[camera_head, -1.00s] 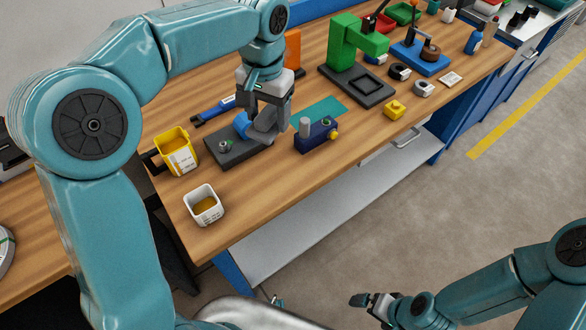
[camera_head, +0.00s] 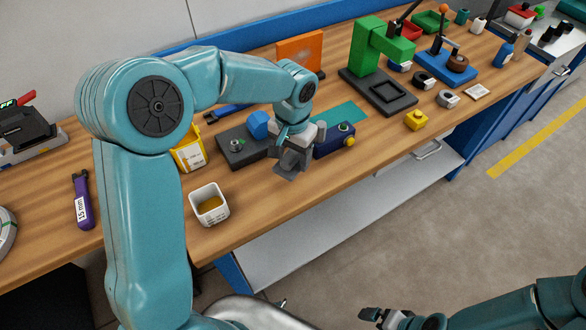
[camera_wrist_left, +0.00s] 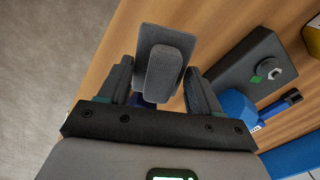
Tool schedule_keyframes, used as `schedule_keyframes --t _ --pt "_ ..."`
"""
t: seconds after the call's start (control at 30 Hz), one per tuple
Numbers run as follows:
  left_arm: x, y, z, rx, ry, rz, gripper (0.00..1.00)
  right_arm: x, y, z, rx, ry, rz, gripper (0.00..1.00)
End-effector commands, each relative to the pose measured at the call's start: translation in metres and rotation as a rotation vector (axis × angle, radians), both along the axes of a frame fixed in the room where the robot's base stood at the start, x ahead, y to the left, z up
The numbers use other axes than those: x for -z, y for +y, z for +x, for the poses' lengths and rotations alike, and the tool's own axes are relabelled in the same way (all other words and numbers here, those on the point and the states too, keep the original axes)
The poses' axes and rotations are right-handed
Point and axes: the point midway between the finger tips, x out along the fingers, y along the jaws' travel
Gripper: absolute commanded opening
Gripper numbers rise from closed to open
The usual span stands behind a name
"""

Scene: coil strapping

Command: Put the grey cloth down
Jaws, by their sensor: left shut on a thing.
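The grey cloth (camera_head: 288,168) is a small folded pad in my left gripper (camera_head: 297,153), near the bench's front edge. In the left wrist view the cloth (camera_wrist_left: 166,50) sits between the two fingers of that gripper (camera_wrist_left: 161,85), with a flat grey part spreading beyond them. The gripper is shut on it. I cannot tell whether the cloth touches the wood. My right gripper (camera_head: 375,314) is low at the bottom right, over the floor and away from the bench; its jaw opening is unclear.
A dark grey block (camera_head: 232,150) with a nut and a blue piece (camera_head: 258,124) stand left of the gripper. A navy block (camera_head: 336,143) is close on its right. A white cup (camera_head: 209,205) stands front left. Bare wood lies between cup and gripper.

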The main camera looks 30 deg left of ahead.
Motion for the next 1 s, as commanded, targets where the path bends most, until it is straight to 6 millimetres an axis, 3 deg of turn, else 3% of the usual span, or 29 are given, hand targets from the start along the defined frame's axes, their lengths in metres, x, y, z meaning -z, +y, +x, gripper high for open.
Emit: schedule_keyframes --t 0.43,0.87,0.9,0.93,1.0 --pt "0.058 0.0 0.003 0.001 0.001 0.0 0.0 -0.003 0.0 0.0 0.0 0.0 0.0 1.0" --pt "0.067 0.0 0.003 0.001 -0.001 0.0 0.0 0.003 0.0 0.0 0.0 0.0 0.0 1.0" --pt "0.065 0.0 0.003 0.001 -0.001 0.0 0.76 0.001 0.0 0.0 0.0 0.0 0.0 1.0" --pt "0.065 0.0 0.003 0.001 -0.001 0.0 0.86 0.0 0.0 0.0 0.0 0.0 0.0 1.0" --pt "0.065 0.0 0.003 0.001 -0.001 0.0 0.9 0.0 0.0 0.0 0.0 0.0 0.0 1.0"
